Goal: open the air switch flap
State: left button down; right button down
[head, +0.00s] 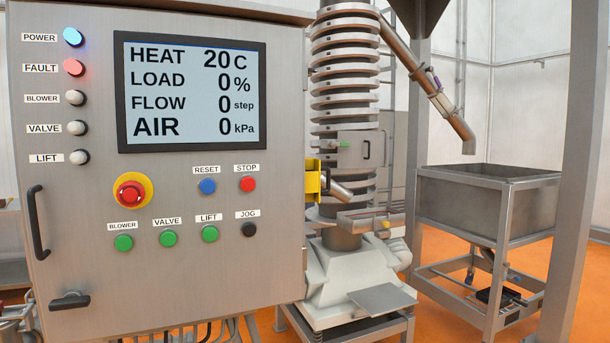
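A grey control cabinet (190,275) fills the left and middle of the head view. A yellow bracket-like part (313,184) sticks out from its right side; I cannot tell whether it is the air switch flap or how it stands. No part in view carries an air switch label. The display (192,92) reads AIR 0 kPa. Neither of my grippers can be clearly made out in this view.
The cabinet front has a black door handle (38,222), a black latch (69,300), a red emergency stop (130,194) and several buttons. A spiral conveyor column (344,70) stands behind at the right. A steel bin (485,205) on a frame stands farther right.

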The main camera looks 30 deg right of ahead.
aim_at(314, 169)
jog(key=l, duration=0.9)
jog(key=l+u, duration=0.1)
jog(key=l, duration=0.8)
jog(key=k+l, duration=0.15)
jog(key=l, duration=0.75)
jog(key=i+u, duration=0.05)
